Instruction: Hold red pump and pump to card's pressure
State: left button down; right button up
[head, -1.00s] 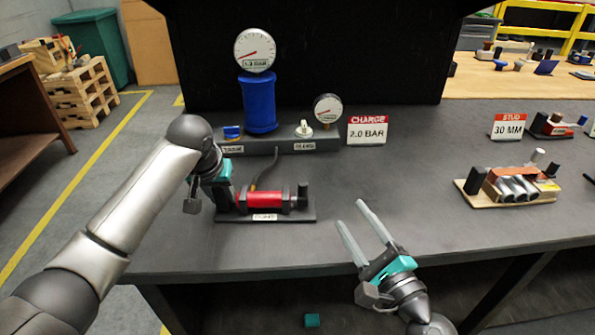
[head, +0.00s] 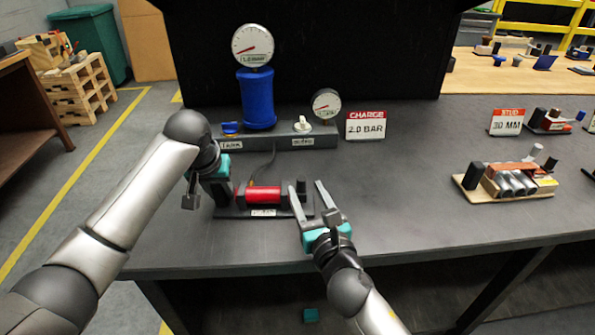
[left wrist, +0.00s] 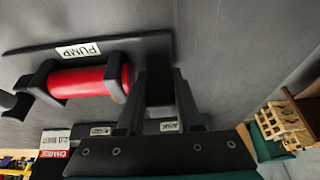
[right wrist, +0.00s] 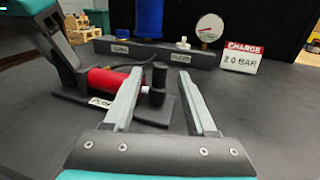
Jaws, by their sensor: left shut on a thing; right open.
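The red pump (head: 264,194) lies on its dark base on the table and also shows in the left wrist view (left wrist: 85,82). My left gripper (head: 222,188) is shut on the black block at the pump's left end (left wrist: 158,88). My right gripper (head: 306,184) is open. Its fingers point at the pump's right end, where the black upright handle (right wrist: 158,82) shows between the fingertips; I cannot tell whether they touch it. The charge card (head: 366,126) reads 2.0 BAR. The large gauge (head: 253,45) on the blue tank (head: 257,98) has a small, hard-to-read label, apparently about 1.3 BAR.
A dark manifold (head: 270,138) with a blue valve knob (head: 231,128), a white valve knob (head: 302,125) and a small gauge (head: 326,103) stands behind the pump. A hose runs between them. A stud card (head: 507,122) and a wooden-based assembly (head: 505,182) stand right. The table's middle is clear.

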aim_at(300, 177)
jog(key=w, duration=0.3)
jog(key=w+a, duration=0.1)
jog(key=w, duration=0.3)
jog(key=shift+w+a, duration=0.15)
jog(key=shift+a, duration=0.05)
grip_shut()
dwell(1.3)
